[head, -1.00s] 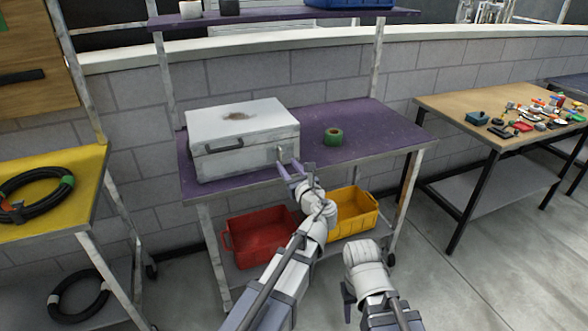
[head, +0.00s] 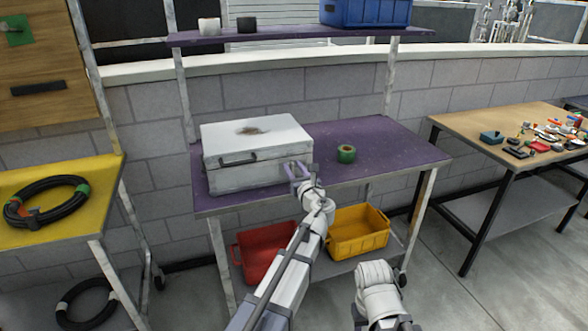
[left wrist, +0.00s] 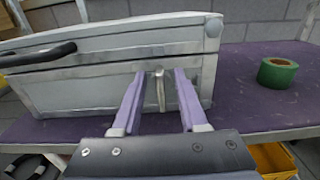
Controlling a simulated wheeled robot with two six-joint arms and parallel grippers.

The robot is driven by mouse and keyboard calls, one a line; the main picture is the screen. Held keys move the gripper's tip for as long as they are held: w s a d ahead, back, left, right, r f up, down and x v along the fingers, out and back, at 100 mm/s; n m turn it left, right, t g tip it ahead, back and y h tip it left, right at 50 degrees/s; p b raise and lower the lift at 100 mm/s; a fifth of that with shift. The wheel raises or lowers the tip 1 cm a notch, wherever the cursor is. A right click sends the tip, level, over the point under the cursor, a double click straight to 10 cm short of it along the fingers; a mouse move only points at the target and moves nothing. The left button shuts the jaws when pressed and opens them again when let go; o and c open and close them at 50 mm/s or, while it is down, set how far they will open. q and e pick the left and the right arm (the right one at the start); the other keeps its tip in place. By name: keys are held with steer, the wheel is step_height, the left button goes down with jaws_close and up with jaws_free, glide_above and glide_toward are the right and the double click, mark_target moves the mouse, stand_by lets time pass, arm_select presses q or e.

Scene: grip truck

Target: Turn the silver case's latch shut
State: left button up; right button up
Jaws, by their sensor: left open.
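The silver case (head: 256,152) stands closed on the purple workbench, with a dark handle on its front and a brown stain on its lid. In the left wrist view the latch (left wrist: 160,90) is a small upright metal piece on the case's side, near the lid seam. My left gripper (head: 296,171) is at the right part of the case. In the left wrist view its two purple fingers (left wrist: 159,100) are open, one on each side of the latch. I cannot tell whether they touch it. My right arm shows at the bottom, but its fingers do not show clearly.
A green tape roll (head: 346,153) stands on the purple workbench (head: 400,150), right of the case. Red (head: 262,252) and yellow (head: 358,232) bins sit on the lower shelf. A yellow table (head: 85,215) with a cable coil is at left, a cluttered table (head: 465,125) at right.

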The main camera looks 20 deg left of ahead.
arm_select(q)
jaws_close()
stand_by(0.3)
stand_by(0.3)
